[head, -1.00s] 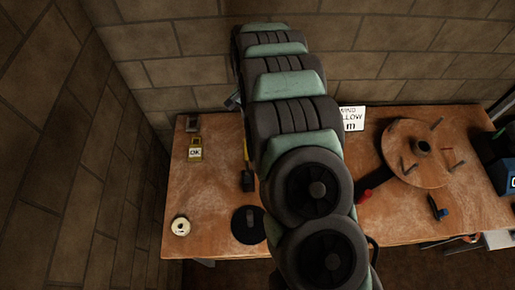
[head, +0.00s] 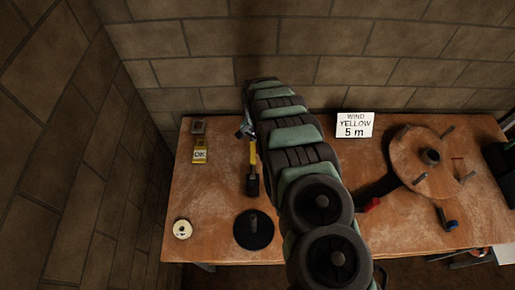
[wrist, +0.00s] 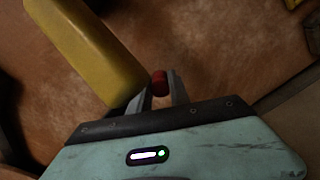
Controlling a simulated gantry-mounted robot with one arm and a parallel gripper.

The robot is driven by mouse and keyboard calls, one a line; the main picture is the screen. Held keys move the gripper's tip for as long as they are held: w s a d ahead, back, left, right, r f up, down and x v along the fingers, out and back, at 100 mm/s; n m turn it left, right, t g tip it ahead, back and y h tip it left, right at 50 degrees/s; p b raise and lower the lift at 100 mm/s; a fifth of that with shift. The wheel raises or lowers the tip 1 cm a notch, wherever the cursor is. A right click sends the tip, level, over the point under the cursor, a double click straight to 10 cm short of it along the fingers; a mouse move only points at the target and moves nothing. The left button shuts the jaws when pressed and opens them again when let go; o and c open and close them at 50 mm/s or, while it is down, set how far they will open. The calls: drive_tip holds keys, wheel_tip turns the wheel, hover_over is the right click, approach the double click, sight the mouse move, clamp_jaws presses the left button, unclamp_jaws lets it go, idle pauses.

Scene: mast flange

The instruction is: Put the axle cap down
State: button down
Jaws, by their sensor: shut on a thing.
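In the wrist view, a small red cap-like piece (wrist: 159,83), which I take as the axle cap, sits between the two grey fingertips of my gripper (wrist: 160,92). My gripper is shut on it. Brown wooden tabletop (wrist: 215,45) shows beyond the fingers; I cannot tell the height over it. In the head view my arm covers most of the gripper. Only a small grey-blue part of the hand (head: 245,130) shows at the arm's left, over the back left of the workbench (head: 215,200). The cap is hidden there.
A large yellow block (wrist: 95,50) is close at the left of the fingers. On the bench are a yellow OK tag (head: 200,150), a yellow-black tool (head: 252,178), a black disc with a peg (head: 253,229), a white spool (head: 182,229) and a pegged wooden wheel (head: 430,165).

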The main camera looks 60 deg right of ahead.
sight(257, 145)
drive_tip(key=shift+f, duration=1.1)
drive_tip(key=shift+f, duration=0.2)
drive_tip(key=c, duration=1.2)
unclamp_jaws()
drive_tip(key=shift+r, duration=0.1)
wheel_tip(257, 145, up, 11)
drive_tip(key=shift+f+b, duration=0.1)
drive_tip(key=shift+b, duration=0.3)
drive_tip(key=shift+r, duration=0.7)
